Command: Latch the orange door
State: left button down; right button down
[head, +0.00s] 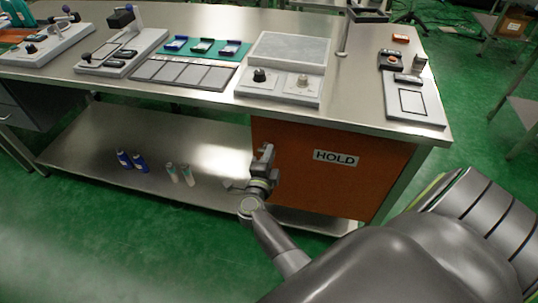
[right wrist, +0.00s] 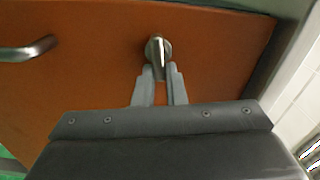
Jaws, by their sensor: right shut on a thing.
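The orange door (head: 335,172), labelled HOLD, is under the right part of the bench and looks closed or nearly so. My right gripper (head: 264,155) is at its left edge in the head view and covers the latch there. In the right wrist view, the orange door (right wrist: 95,75) fills most of the picture. A metal turn latch (right wrist: 157,46) with a round base sits near its upper edge. The fingers of my right gripper (right wrist: 160,72) are shut on the latch's lever, which points towards my wrist. A metal bar handle (right wrist: 28,49) is to the left. My left gripper is out of view.
The steel bench top (head: 365,75) holds several fixtures and trays above the door. The lower shelf (head: 95,150) left of the door carries blue bottles (head: 132,160) and white tubes (head: 179,173). The green floor (head: 120,250) in front is clear.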

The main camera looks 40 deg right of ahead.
jog(key=shift+f+m, duration=0.2)
jog(key=shift+m, duration=0.7)
jog(key=shift+b, duration=0.3)
jog(key=c, duration=1.5)
grip_release()
